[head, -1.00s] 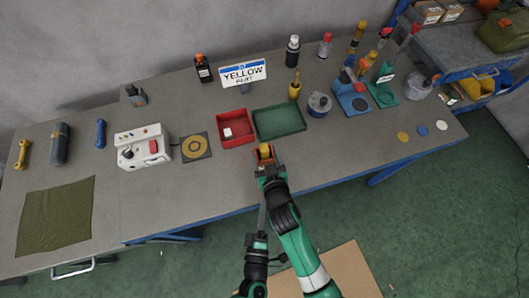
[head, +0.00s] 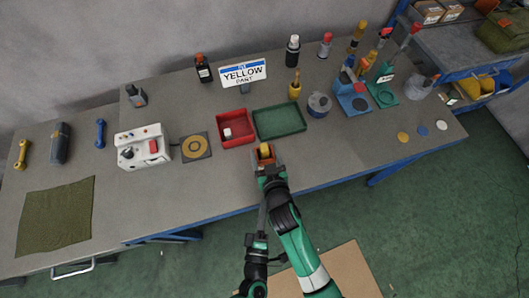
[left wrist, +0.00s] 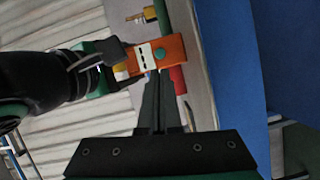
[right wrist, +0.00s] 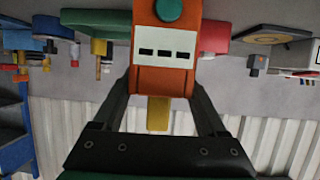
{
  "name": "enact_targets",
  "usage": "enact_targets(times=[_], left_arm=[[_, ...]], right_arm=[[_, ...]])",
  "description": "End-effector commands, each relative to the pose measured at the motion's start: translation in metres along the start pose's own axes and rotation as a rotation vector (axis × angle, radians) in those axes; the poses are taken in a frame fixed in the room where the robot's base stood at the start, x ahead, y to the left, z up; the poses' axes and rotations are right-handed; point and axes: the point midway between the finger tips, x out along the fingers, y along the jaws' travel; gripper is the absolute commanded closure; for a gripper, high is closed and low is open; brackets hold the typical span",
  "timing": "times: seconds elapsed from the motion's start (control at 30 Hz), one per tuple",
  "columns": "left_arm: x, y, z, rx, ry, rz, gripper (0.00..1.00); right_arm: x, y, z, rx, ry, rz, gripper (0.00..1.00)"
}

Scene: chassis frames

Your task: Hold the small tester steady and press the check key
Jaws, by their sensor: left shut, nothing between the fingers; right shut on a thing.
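The small tester is an orange block with a white panel, dark slots and a round green key. It shows in the right wrist view (right wrist: 165,80), the left wrist view (left wrist: 172,62) and, small, in the head view (head: 257,157). My right gripper (right wrist: 158,100) is shut on the tester, its fingers on either side of it, and holds it over the bench's front edge. A yellow tab (right wrist: 158,114) sticks out between those fingers. My left gripper (left wrist: 157,75) is shut and empty, its tips close to the tester by the green key (left wrist: 160,53). I cannot tell whether they touch.
A white box with controls (head: 143,160) stands left. The front right of the bench (head: 340,160) is clear.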

Motion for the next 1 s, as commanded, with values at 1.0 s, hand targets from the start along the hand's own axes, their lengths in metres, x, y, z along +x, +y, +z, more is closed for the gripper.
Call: enact_targets(times=[1.0], left_arm=[[-0.055, 0.007, 0.156, 1.742, -0.746, 0.566, 1.00]], right_arm=[[0.000, 0.000, 0.000, 0.000, 0.001, 0.000, 0.94]])
